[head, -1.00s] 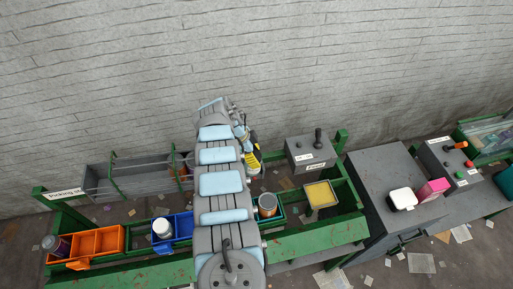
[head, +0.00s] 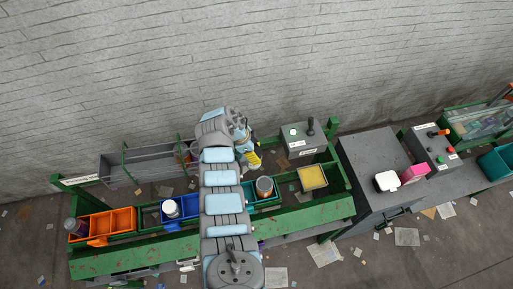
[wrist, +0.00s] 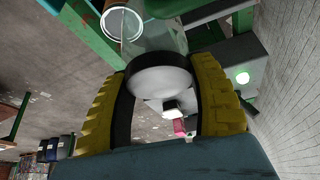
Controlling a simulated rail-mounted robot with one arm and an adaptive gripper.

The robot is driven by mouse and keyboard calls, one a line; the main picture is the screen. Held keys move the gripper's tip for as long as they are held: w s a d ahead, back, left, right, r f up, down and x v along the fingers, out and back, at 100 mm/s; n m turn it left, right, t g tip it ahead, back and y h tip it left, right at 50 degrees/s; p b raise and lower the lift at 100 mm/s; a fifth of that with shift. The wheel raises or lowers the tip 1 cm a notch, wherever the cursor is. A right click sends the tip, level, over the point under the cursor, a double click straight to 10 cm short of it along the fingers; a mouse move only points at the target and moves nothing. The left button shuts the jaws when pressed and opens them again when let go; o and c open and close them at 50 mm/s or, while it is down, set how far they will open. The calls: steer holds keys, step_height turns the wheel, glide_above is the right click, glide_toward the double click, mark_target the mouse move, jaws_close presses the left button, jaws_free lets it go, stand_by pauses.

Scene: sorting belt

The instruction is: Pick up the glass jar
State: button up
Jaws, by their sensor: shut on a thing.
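My gripper (wrist: 165,100) has its yellow-padded fingers closed on both sides of a glass jar. In the wrist view the jar's pale round end (wrist: 162,75) faces the camera, and clear glass shows beyond it. In the head view my gripper (head: 252,160) is above the back part of the green-framed belt, and my arm hides most of it. I cannot make out the held jar there.
On the green frame (head: 170,248) stand an orange bin (head: 110,222) with a dark jar (head: 76,228), a blue bin (head: 187,206) with a white-lidded jar (head: 170,208), and a teal bin with a grey-lidded jar (head: 264,186). A grey control box (head: 303,140) stands right of my gripper.

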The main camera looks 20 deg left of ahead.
steer(key=s+d+r, duration=0.3)
steer(key=s+d, duration=0.2)
steer(key=s, duration=0.2)
steer(key=s+d+r+p, duration=0.1)
steer(key=s+d+r, duration=0.3)
steer(key=s+d, duration=0.1)
steer(key=shift+s, duration=0.85)
stand_by(3.4)
